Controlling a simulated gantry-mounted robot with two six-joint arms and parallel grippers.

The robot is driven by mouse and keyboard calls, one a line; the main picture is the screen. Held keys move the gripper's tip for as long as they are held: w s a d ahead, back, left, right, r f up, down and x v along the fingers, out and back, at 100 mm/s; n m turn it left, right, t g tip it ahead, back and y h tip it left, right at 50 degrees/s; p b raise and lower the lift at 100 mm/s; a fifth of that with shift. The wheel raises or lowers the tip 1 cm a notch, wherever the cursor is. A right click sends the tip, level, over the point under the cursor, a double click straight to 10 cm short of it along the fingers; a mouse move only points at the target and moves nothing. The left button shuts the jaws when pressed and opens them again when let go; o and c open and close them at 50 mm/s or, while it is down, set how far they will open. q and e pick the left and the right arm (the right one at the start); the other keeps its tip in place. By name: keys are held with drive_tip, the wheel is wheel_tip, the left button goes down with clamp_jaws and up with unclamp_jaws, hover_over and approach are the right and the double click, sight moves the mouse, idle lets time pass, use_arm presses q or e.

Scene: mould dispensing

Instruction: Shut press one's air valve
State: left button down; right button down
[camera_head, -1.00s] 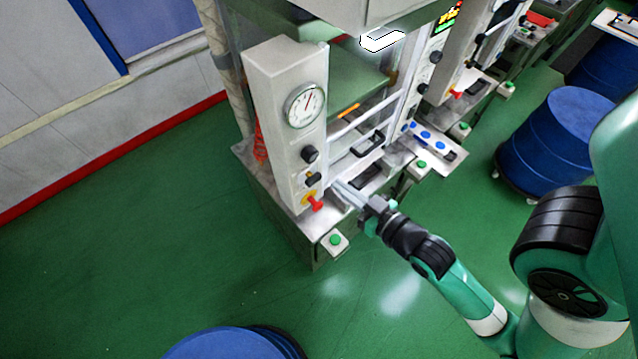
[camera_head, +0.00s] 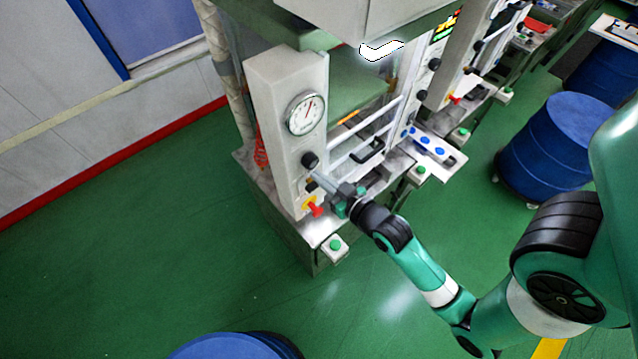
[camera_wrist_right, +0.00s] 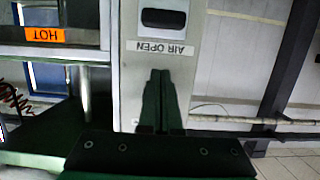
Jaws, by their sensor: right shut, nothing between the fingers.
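My shut fingers (camera_wrist_right: 160,76) point at the panel near the label; contact cannot be told. My left gripper is not in view.
A green button box (camera_head: 335,247) sticks out at the press's front corner. The press's barred door (camera_head: 365,130) stands right of the panel. Blue drums stand at right (camera_head: 560,145) and bottom (camera_head: 235,346). The green floor at left is clear.

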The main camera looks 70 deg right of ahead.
drive_tip(key=shift+w+d+f+b, duration=0.1)
drive_tip(key=shift+f+b, duration=0.1)
drive_tip(key=shift+f, duration=0.85)
drive_tip(key=shift+w+d+f+b, duration=0.1)
drive_tip(key=shift+f+b, duration=0.05)
drive_tip(key=shift+f, duration=0.9)
wheel_tip(320, 180, down, 5)
drive_tip(key=b, duration=0.3)
drive_tip(key=shift+a+r, duration=0.1)
drive_tip(key=shift+r, duration=0.1)
wheel_tip(320, 180, up, 5)
drive_tip(key=p, duration=0.4)
drive_tip(key=shift+f, duration=0.2)
drive_tip(key=b+v, duration=0.1)
drive_tip(key=v, duration=0.8)
drive_tip(key=shift+s+a, duration=0.25)
drive_tip(key=shift+s, duration=0.1)
drive_tip(key=shift+f, duration=0.1)
